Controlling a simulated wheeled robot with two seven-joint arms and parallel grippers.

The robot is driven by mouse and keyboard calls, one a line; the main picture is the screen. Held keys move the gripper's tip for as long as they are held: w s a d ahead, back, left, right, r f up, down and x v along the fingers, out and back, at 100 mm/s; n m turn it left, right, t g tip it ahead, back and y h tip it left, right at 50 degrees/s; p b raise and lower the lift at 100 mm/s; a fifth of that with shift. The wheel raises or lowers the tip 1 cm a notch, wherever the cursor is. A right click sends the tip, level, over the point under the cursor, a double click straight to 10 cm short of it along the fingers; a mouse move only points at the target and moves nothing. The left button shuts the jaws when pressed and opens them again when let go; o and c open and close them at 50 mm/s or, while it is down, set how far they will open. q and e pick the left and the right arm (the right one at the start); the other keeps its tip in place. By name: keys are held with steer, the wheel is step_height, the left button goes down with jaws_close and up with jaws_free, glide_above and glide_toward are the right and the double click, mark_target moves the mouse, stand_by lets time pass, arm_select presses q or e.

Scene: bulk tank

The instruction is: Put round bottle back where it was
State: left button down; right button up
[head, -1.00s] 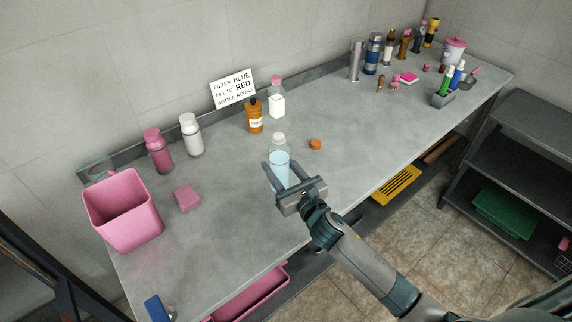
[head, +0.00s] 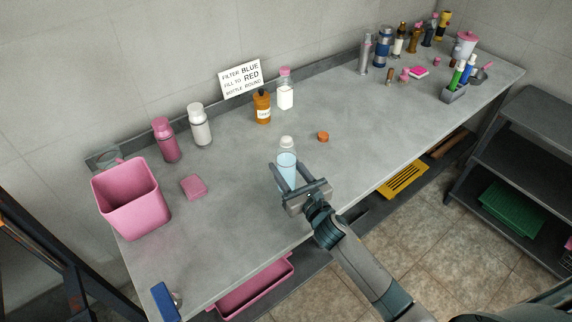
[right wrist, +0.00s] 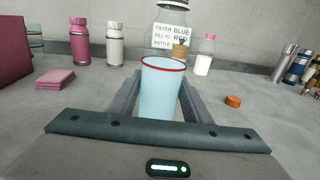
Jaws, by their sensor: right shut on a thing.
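The round bottle (head: 287,165) is clear, with a pale cap and light blue liquid in its lower part. My right gripper (head: 300,184) is shut on it, one finger on each side, and it looks upright. In the right wrist view the bottle (right wrist: 163,92) stands between the fingers (right wrist: 160,95), with a red ring at the top of the blue liquid. I cannot tell whether its base touches the counter. My left gripper is not in view.
The grey counter (head: 245,190) is clear around the bottle. An orange cap (head: 323,137) lies to the right. A brown bottle (head: 262,107), a white bottle (head: 286,92) and a sign (head: 240,78) are behind.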

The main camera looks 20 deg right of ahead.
mark_target(291, 175)
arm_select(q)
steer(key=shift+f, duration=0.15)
arm_select(e)
steer(key=shift+f, duration=0.1)
steer(key=o, duration=1.1)
steer(key=shift+c, duration=0.2)
steer(key=shift+s+d, duration=0.1)
steer(key=shift+s, duration=0.45)
steer(key=s+b, duration=0.1)
steer(key=s, duration=0.2)
steer(key=s+d+b, duration=0.1)
steer(key=s, duration=0.3)
steer(key=shift+d, duration=0.15)
steer(key=s, duration=0.3)
steer(key=shift+s+d+b, duration=0.3)
steer(key=shift+s+d, duration=0.05)
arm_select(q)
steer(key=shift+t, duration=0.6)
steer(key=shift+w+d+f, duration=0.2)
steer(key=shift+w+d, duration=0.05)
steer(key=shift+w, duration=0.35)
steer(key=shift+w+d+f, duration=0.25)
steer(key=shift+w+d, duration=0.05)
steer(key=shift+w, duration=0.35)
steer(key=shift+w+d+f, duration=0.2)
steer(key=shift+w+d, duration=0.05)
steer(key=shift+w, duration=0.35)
